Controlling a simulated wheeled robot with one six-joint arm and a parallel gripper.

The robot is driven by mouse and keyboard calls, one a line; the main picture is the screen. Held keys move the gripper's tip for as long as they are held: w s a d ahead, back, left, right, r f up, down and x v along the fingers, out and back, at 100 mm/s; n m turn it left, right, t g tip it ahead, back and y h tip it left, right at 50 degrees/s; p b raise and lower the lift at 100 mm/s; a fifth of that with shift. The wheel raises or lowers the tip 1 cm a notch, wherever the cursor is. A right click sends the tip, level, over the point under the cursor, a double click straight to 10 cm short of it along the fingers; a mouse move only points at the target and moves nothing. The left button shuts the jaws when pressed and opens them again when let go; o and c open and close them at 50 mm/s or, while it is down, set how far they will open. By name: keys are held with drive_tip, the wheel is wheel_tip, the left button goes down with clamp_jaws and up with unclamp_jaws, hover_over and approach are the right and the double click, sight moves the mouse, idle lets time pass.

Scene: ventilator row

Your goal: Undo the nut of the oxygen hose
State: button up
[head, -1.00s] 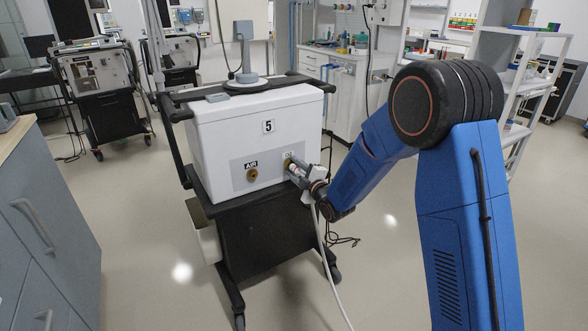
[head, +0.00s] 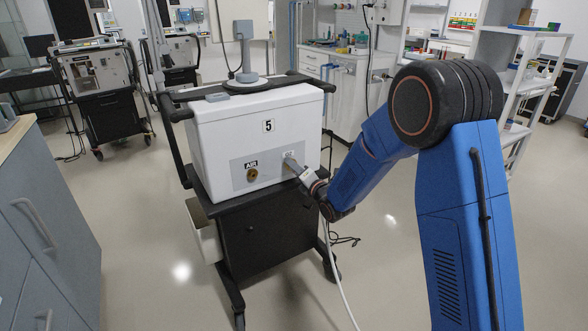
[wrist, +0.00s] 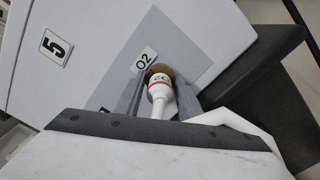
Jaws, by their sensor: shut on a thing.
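The ventilator (head: 220,140), a white box marked 5, stands on a black cart. Its O2 port is on the right of the front panel, and the brass AIR port (head: 252,175) is on the left. My gripper (head: 290,165) is at the O2 port. The white hose end (wrist: 161,94) with a red band sits between the fingers, in line with the nut. The oxygen hose (head: 337,285) hangs down toward the floor. The fingers hide the nut in the head view.
A grey cabinet (head: 45,225) stands at the left front. Other ventilators on carts (head: 100,85) stand at the back left. White shelves (head: 515,75) are at the back right.

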drive_tip(key=shift+n, duration=1.2)
drive_tip(key=o, duration=1)
drive_tip(key=shift+o, duration=0.2)
drive_tip(key=v, duration=1.7)
drive_tip(key=shift+d, duration=0.2)
drive_tip(key=shift+s, duration=0.15)
